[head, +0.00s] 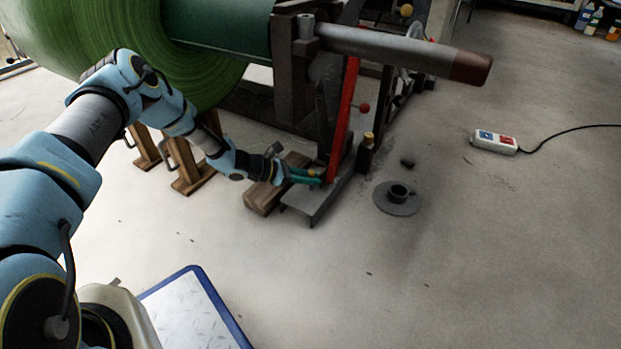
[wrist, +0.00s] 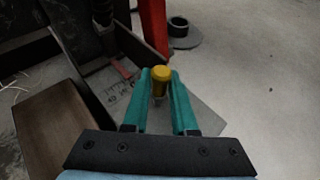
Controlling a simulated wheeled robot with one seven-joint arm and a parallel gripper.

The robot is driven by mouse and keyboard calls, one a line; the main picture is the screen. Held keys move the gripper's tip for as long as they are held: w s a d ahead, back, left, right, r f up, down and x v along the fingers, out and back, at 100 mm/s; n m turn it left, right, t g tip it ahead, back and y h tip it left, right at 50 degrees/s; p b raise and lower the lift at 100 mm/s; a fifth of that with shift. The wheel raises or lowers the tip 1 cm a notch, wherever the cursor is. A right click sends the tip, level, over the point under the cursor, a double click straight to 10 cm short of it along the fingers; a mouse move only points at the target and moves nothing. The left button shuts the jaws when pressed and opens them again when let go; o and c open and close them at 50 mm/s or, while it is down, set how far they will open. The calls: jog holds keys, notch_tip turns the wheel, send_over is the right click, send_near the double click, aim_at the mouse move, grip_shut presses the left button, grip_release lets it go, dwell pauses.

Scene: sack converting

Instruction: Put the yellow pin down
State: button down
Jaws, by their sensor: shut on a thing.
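The yellow pin (wrist: 161,79) is upright between the two teal fingers of my gripper (wrist: 161,89) in the wrist view. My gripper is shut on it, with the rounded yellow top standing up between the fingertips. The pin's lower part is partly hidden by the fingers. The pin is over a grey metal plate (wrist: 203,119) at the foot of the stand; I cannot tell whether it touches the plate. In the head view my gripper (head: 318,177) is low, beside the red bar, and the pin is barely visible there.
A red bar (head: 343,115) rises close beyond my gripper. A wooden block (head: 262,199) lies just left of the plate. A round grey base (head: 398,207) and a switch box (head: 493,142) are on the floor to the right. The floor in front is clear.

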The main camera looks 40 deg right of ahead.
jog(key=c, duration=0.7)
grip_release()
jog(key=shift+r, duration=0.2)
jog(key=p+v, duration=0.3)
jog(key=v, duration=0.3)
jog(key=shift+a+r, duration=0.1)
jog(key=shift+w+a+r+p, duration=0.1)
jog(key=shift+w+a+p, duration=0.25)
jog(key=shift+a, duration=0.15)
